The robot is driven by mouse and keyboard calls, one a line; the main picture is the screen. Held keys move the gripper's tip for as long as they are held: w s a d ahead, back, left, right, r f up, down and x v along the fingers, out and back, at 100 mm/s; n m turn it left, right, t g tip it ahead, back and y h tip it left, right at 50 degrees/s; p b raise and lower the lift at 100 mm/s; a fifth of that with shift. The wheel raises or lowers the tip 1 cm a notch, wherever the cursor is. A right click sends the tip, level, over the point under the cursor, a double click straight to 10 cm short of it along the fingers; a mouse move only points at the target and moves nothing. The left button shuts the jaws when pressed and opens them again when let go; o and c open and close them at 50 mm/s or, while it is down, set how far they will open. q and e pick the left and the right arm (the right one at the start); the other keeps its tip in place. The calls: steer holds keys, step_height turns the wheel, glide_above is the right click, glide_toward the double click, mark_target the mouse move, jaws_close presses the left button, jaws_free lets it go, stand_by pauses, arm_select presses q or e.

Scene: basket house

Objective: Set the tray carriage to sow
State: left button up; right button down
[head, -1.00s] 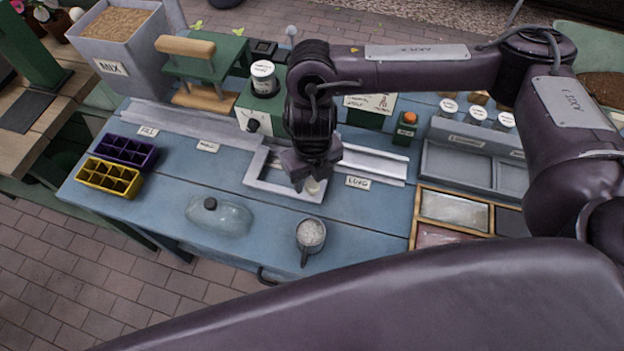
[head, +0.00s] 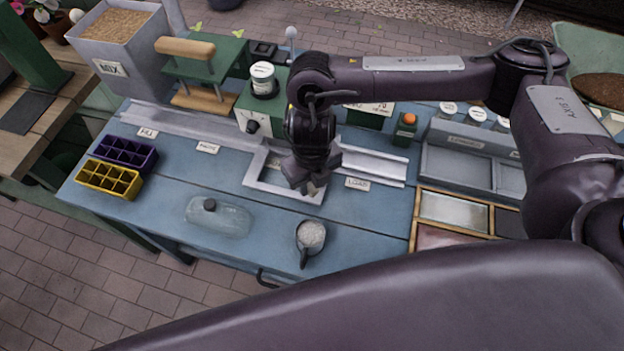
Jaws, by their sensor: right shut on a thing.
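The tray carriage (head: 253,176) is a light grey square frame on a pale rail (head: 374,165) that runs along the blue bench. It stands between a middle label (head: 208,147) and a right label (head: 357,183), whose words I cannot read surely. My right gripper (head: 311,189) is at the carriage's front right corner, pointing down. It is shut on a small part there, probably the carriage's pale knob, which its fingers hide. My left gripper is not in view.
Purple (head: 127,151) and yellow (head: 108,179) cell trays sit at the left.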

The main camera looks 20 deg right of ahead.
steer(key=w+a, duration=0.1)
steer(key=a, duration=0.1)
steer(key=w+a, duration=0.1)
steer(key=a, duration=0.1)
steer(key=shift+w+b, duration=0.35)
steer(key=shift+s+d, duration=0.1)
steer(key=c, duration=1.1)
jaws_free()
steer(key=shift+o, duration=0.2)
step_height(320, 180, up, 8)
steer(key=shift+p, duration=0.3)
steer(key=shift+f, duration=0.15)
